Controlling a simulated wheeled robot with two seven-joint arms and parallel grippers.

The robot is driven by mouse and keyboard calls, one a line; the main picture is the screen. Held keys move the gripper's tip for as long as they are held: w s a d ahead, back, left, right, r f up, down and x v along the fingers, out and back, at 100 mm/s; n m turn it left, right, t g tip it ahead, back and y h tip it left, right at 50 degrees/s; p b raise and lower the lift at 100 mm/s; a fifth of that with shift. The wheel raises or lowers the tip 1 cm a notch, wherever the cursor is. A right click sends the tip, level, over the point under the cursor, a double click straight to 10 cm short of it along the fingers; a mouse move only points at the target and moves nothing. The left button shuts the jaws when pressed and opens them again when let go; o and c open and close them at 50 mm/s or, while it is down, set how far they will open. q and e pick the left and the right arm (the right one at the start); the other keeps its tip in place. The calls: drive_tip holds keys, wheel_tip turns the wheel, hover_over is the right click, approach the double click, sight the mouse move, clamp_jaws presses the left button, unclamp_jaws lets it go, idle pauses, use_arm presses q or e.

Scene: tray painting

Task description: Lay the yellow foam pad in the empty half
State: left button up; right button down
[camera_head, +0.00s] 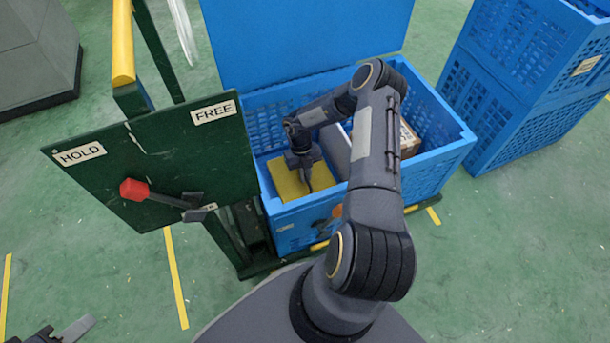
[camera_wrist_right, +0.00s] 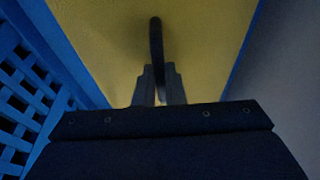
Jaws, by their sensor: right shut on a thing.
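The yellow foam pad (camera_head: 287,180) is inside the left half of the open blue crate (camera_head: 453,150). It fills most of the right wrist view (camera_wrist_right: 100,40), between the crate's lattice wall and a blue edge beside a grey surface. My right gripper (camera_head: 307,180) reaches down over the pad, its fingers (camera_wrist_right: 160,88) closed on the dark strap (camera_wrist_right: 156,45) on the pad's face. Whether the pad rests on the crate floor cannot be told. A dark part at the bottom left edge appears to be my left gripper (camera_head: 62,332); its jaws are not clear.
A cardboard box (camera_head: 409,139) sits in the crate's right half, beyond a grey divider (camera_head: 334,150), partly hidden by my arm. A green panel (camera_head: 150,160) marked HOLD and FREE, with a red-knobbed lever (camera_head: 134,189), stands at left. Stacked blue crates (camera_head: 520,80) stand at right.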

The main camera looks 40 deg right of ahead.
drive_tip(key=c, duration=1.5)
unclamp_jaws()
drive_tip(key=a+p+v, duration=0.1)
drive_tip(key=p+v, duration=0.3)
drive_tip(key=v, duration=0.8)
drive_tip(key=shift+d, duration=0.45)
drive_tip(key=shift+r, duration=0.1)
